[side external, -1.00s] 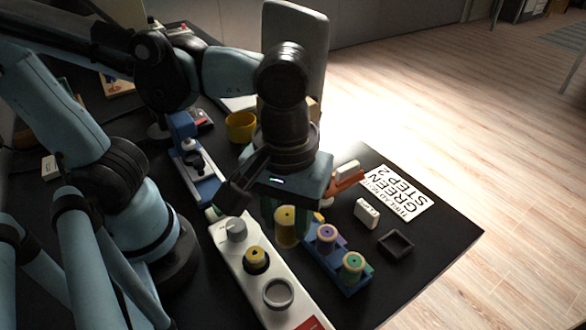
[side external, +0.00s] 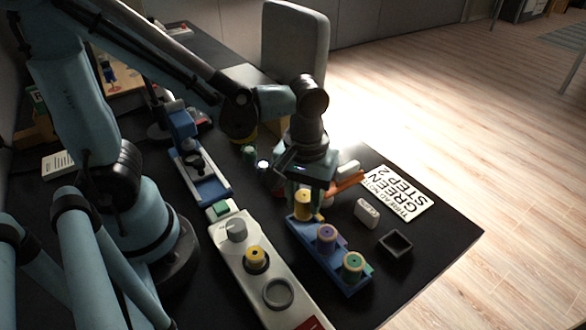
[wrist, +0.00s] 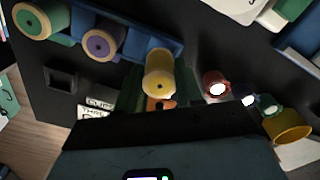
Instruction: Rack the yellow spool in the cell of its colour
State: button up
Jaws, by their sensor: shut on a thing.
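The yellow spool (side external: 303,205) is upright in my gripper (side external: 303,196), at the far end of the blue rack (side external: 341,275). The wrist view shows the yellow spool (wrist: 158,80) between the fingers of my gripper (wrist: 158,88), over or in the rack's end (wrist: 143,42). I cannot tell whether its base touches the rack. A purple spool (side external: 327,238) and a green spool (side external: 353,266) stand in the other cells, with coloured tabs beside them.
A white block (side external: 367,212), a dark square tray (side external: 396,243) and a lettered card (side external: 397,194) lie to the right. A yellow mug (wrist: 290,128) stands near small coloured items.

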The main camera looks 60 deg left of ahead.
aim_at(302, 191)
jog(key=shift+f, duration=1.35)
jog(key=o, duration=1)
jog(key=shift+f, duration=0.15)
notch_tip(302, 191, up, 12)
jog(key=shift+w+a+m+t, duration=0.1)
jog(key=shift+a+m+t, duration=0.2)
jog(key=shift+a+t, duration=0.15)
jog(key=shift+w+a+f+m+t, duration=0.1)
jog(key=shift+w+a+m+t, duration=0.25)
jog(key=shift+a+m+t, duration=0.8)
jog(key=shift+w+a+m+t, duration=0.4)
jog(key=shift+a+m+t, duration=0.55)
jog(key=shift+a, duration=0.3)
jog(key=shift+w+a+f+m+t, duration=0.1)
jog(key=shift+w+a+m+t, duration=0.25)
jog(key=shift+a+m+t, duration=0.8)
